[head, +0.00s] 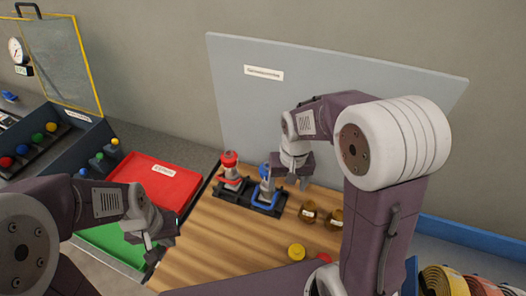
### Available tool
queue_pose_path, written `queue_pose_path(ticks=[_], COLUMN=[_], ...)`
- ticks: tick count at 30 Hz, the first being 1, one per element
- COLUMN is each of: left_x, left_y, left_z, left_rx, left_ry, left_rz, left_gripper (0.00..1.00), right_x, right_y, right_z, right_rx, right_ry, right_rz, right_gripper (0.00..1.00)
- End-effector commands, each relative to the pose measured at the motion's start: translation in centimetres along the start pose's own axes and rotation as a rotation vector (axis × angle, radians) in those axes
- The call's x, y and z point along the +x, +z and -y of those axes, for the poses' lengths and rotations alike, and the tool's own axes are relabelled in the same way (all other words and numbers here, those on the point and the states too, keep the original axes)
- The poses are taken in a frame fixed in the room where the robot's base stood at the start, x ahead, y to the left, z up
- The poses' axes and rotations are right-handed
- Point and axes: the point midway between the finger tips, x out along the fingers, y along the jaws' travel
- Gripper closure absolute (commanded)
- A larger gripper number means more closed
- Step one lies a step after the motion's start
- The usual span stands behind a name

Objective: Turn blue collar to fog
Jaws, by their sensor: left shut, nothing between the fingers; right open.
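A pump bottle with a blue collar (265,171) stands upright in a black rack (233,199) on the wooden table. The lettering on the collar is too small to read. A blue loop lies around its lower part. A similar bottle with a red collar (229,159) stands to its left in the same rack. My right gripper (292,184) is open, pointing down just right of the blue-collared bottle; I cannot tell whether it touches it. My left gripper (151,248) is shut and empty, over the left side near the red and green trays.
A red tray (165,183) and a green tray (105,240) lie left of the wooden table (215,235). Brown jars (308,212), a yellow cap (296,251) and a red cap (324,257) are on the table's right part. A grey panel (235,90) stands behind.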

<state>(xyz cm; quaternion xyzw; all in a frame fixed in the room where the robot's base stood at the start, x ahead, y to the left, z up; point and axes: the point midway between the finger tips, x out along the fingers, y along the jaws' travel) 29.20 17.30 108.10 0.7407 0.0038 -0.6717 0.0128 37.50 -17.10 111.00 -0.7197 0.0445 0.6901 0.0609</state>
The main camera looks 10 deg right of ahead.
Motion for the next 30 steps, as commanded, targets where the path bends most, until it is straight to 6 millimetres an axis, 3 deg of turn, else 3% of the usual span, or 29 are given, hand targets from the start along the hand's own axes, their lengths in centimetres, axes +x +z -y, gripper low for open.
queue_pose_path(ticks=[1,6,15,22,30], left_x=[-1.2,-3.5,-6.2,-6.3,-7.9], left_y=[-0.1,-0.3,-0.6,-0.6,-0.8], left_z=[0.0,-0.1,-0.1,-0.1,-0.1], left_rx=[0.000,0.000,0.000,0.000,0.000], left_ry=[0.000,0.000,0.000,0.000,0.000], left_rz=[0.000,0.000,0.000,0.000,0.000], left_gripper=[1.00,1.00,1.00,1.00,1.00], right_x=[-1.3,-3.8,-6.1,-5.1,0.2], right_y=[-1.1,-4.5,-8.5,-8.5,-8.2], right_z=[0.5,2.0,4.3,4.4,4.2], right_rx=[0.005,0.030,0.051,0.052,0.052], right_ry=[0.001,0.010,0.023,0.025,0.025], right_rz=[0.004,0.023,0.046,0.051,0.052], right_gripper=[0.28,0.28,0.28,0.28,0.28])
